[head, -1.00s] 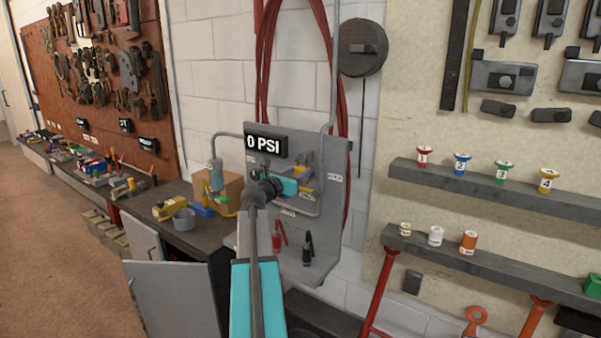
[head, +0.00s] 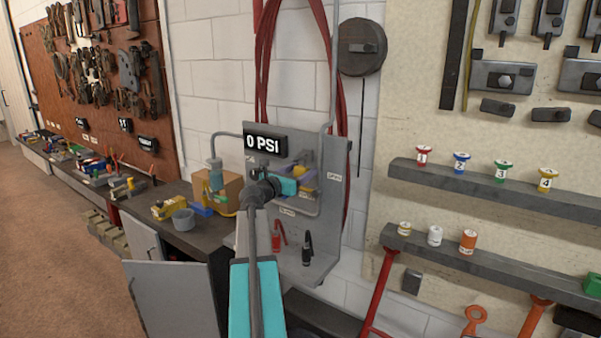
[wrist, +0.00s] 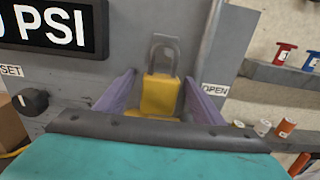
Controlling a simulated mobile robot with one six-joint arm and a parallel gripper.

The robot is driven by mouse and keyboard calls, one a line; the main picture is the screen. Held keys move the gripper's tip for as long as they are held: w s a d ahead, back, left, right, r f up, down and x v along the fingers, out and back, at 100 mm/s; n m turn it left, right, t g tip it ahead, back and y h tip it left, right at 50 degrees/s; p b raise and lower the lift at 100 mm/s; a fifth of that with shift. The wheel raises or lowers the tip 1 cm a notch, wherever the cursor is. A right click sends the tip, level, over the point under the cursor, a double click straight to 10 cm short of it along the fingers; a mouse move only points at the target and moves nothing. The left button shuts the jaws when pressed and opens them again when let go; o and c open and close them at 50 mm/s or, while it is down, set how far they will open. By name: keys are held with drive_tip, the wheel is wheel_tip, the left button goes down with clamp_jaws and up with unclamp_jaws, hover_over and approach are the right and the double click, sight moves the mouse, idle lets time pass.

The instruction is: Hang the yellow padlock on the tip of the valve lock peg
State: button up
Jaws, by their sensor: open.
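The yellow padlock (wrist: 160,96) is upright in the wrist view, with its grey shackle on top, against the grey panel. My gripper (wrist: 160,77) is open, with one purple finger on each side of the padlock and a visible gap on both sides. In the head view the padlock is a small yellow patch (head: 299,170) in front of the panel, close to my gripper (head: 302,180). I cannot make out the valve lock peg, or whether the shackle is around anything. The padlock's underside is partly hidden by my gripper.
The grey panel (head: 328,215) carries a "0 PSI" display (wrist: 50,26), a black knob (wrist: 33,101) and an "OPEN" label (wrist: 215,90). A grey pipe (wrist: 211,35) runs close to the right finger. Red and black hand tools (head: 277,240) are below my gripper. Shelves stand at right.

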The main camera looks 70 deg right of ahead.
drive_tip(key=b+v, duration=0.4)
drive_tip(key=v, duration=0.9)
drive_tip(key=shift+a, duration=0.25)
